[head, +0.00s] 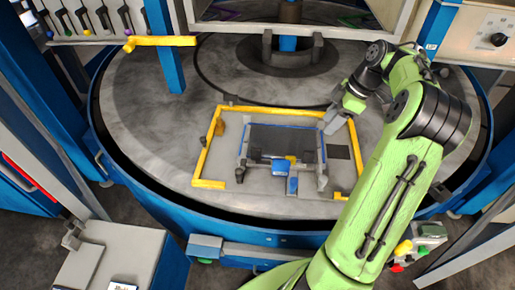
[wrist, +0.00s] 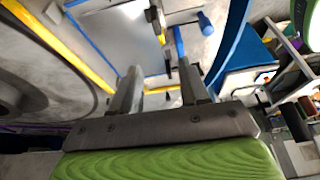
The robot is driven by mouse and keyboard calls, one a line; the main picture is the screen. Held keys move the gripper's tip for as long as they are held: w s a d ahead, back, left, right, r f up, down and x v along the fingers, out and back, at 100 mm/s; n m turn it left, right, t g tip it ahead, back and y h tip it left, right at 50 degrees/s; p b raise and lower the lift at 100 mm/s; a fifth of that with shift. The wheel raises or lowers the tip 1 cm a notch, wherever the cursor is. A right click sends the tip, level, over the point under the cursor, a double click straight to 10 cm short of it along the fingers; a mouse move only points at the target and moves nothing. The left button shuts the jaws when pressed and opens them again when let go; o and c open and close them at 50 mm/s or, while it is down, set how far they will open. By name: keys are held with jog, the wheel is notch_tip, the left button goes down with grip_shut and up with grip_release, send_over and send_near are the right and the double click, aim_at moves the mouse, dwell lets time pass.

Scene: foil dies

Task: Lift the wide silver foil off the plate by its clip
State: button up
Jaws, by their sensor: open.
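A wide rectangular sheet, apparently the foil (head: 272,136), lies inside the yellow frame on the round table. It looks dark in the head view and silvery grey in the wrist view (wrist: 118,38), with blue strips along its edges. Blue parts (wrist: 205,22) also show near the sheet in the wrist view. I cannot separate the plate from the foil. My gripper (head: 328,125) is above the sheet's right far corner. Its fingers (wrist: 160,88) are apart with nothing between them.
A yellow frame (head: 205,150) borders the work area on several sides. The round grey table (head: 150,120) has a blue rim and is bare to the left. A dark central column (head: 288,50) stands behind. A small dark square (head: 340,152) lies right of the sheet.

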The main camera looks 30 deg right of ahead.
aim_at(305, 151)
jog(key=shift+n, duration=0.3)
jog(key=b+x, duration=0.1)
jog(key=x, duration=1.5)
jog(key=shift+w+d+b, duration=0.1)
jog(key=shift+d+b, duration=0.05)
jog(key=shift+b, duration=0.25)
grip_shut()
